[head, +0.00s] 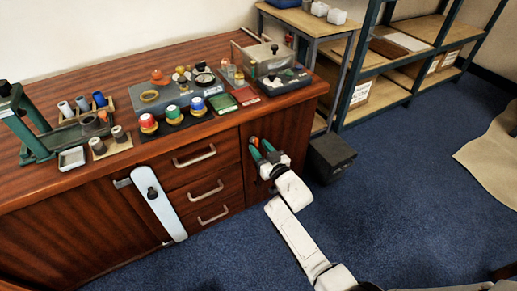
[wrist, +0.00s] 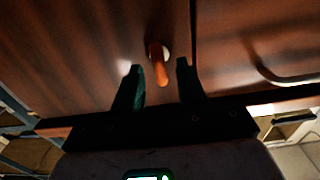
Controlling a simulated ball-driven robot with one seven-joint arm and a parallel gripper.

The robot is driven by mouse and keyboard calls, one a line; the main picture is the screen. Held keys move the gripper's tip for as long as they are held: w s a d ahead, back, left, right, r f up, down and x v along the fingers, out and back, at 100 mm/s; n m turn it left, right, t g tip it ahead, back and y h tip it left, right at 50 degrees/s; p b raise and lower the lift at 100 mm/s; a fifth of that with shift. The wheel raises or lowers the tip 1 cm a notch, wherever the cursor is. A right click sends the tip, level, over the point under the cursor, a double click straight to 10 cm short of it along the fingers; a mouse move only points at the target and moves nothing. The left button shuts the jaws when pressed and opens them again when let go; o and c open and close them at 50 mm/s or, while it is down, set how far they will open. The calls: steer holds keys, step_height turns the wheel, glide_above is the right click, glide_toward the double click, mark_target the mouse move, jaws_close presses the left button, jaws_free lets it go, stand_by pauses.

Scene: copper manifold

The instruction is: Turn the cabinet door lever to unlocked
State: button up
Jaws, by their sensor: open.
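A small orange lever (wrist: 159,70) on a pale round base is mounted on the brown wooden cabinet door (wrist: 90,60). In the wrist view it points down the picture, near the door's edge seam. My gripper (wrist: 158,66) is open, with one dark green finger on each side of the lever. I cannot tell whether either finger touches it.
Three drawers (head: 203,185) with metal handles stand left of the door. A white bar with a black knob (head: 158,205) is on the cabinet front further left. A black bin (head: 331,157) stands on the floor to the right. Several objects crowd the cabinet top.

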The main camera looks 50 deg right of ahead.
steer(key=shift+w+d, duration=0.15)
steer(key=shift+w, duration=0.5)
steer(key=shift+c, duration=0.3)
jaws_close()
